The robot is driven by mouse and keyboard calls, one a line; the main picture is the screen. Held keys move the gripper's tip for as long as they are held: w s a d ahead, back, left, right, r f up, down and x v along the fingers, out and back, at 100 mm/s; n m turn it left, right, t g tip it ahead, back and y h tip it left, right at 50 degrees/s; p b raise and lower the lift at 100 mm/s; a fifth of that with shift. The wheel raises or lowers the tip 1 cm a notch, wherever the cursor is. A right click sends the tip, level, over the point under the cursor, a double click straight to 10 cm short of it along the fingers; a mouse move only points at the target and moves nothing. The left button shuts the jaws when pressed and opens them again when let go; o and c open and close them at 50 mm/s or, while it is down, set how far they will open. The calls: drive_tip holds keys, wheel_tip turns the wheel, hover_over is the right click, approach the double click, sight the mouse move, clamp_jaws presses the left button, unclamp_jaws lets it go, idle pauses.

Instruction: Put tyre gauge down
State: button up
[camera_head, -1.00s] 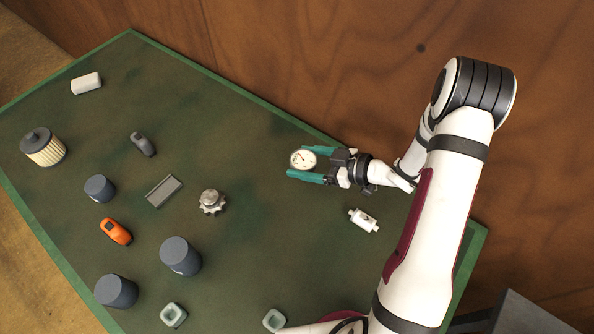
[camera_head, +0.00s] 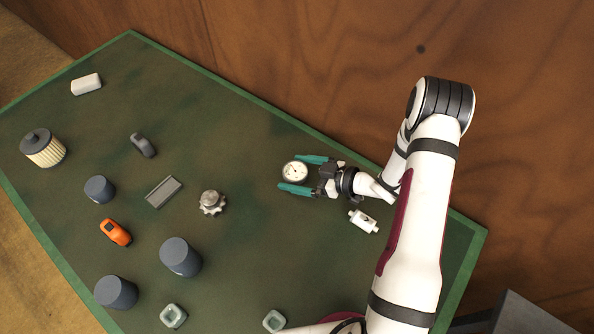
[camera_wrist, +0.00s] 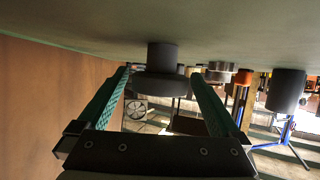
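The tyre gauge (camera_head: 294,172), with a round white dial, stands dial up on the green table (camera_head: 245,130). In the wrist view the gauge (camera_wrist: 160,85) shows as a dark wide disc with a narrower part against the table surface, which is at the top of that picture. My gripper (camera_head: 289,171) is open, with one green finger on each side of the gauge. In the wrist view the fingers (camera_wrist: 162,73) stand slightly apart from its sides. The dial face is hidden there.
A white fitting (camera_head: 363,222) lies close to my wrist. A metal gear part (camera_head: 211,203), a grey tray (camera_head: 164,191), dark cylinders (camera_head: 180,257) and an orange tool (camera_head: 116,232) stand to the left. Table space left of the gauge is clear. A wooden wall (camera_head: 300,70) rises behind.

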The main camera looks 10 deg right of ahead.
drive_tip(key=shift+r, duration=0.1)
drive_tip(key=shift+s+d+r, duration=0.15)
drive_tip(key=shift+d+r, duration=0.05)
drive_tip(key=shift+d, duration=0.05)
drive_tip(key=v, duration=1.1)
drive_tip(key=shift+s+d, duration=0.1)
drive_tip(key=shift+s, duration=0.05)
